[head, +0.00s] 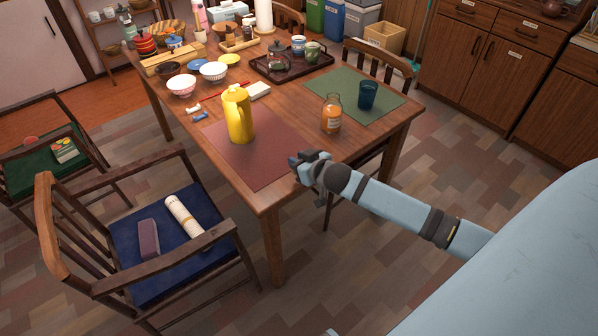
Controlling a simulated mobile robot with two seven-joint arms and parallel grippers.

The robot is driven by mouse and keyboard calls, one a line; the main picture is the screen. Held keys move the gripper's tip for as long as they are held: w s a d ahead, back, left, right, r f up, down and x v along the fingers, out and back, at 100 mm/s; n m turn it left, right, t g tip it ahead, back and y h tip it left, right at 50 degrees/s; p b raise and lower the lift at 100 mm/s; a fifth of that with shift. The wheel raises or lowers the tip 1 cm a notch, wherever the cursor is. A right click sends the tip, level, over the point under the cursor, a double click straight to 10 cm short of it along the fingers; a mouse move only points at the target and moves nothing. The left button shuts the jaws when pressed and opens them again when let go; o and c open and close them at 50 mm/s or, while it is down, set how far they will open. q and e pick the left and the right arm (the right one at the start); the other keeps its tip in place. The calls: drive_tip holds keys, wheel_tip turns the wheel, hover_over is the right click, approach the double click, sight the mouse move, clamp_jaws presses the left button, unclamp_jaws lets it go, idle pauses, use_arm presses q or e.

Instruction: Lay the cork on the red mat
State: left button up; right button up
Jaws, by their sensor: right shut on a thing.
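The red mat (250,160) lies flat at the near end of the wooden table. A tall yellow jug (238,114) stands upright on its far part; the mat's near part is bare. My right gripper (298,161) is at the table's near right edge, just right of the mat. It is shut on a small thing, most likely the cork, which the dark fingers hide. I see no cork elsewhere. My left gripper is not in view.
A glass jar with orange contents (331,118) stands beyond my right gripper. A blue cup (368,95) stands on the green mat (346,84). Small blue and white items (200,117) lie left of the jug. A dark tray (262,67) and bowls fill the far table.

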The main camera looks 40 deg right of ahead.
drive_tip(key=shift+f+b, duration=0.35)
drive_tip(key=shift+f, duration=1.6)
drive_tip(key=shift+f, duration=0.1)
drive_tip(key=o, duration=0.9)
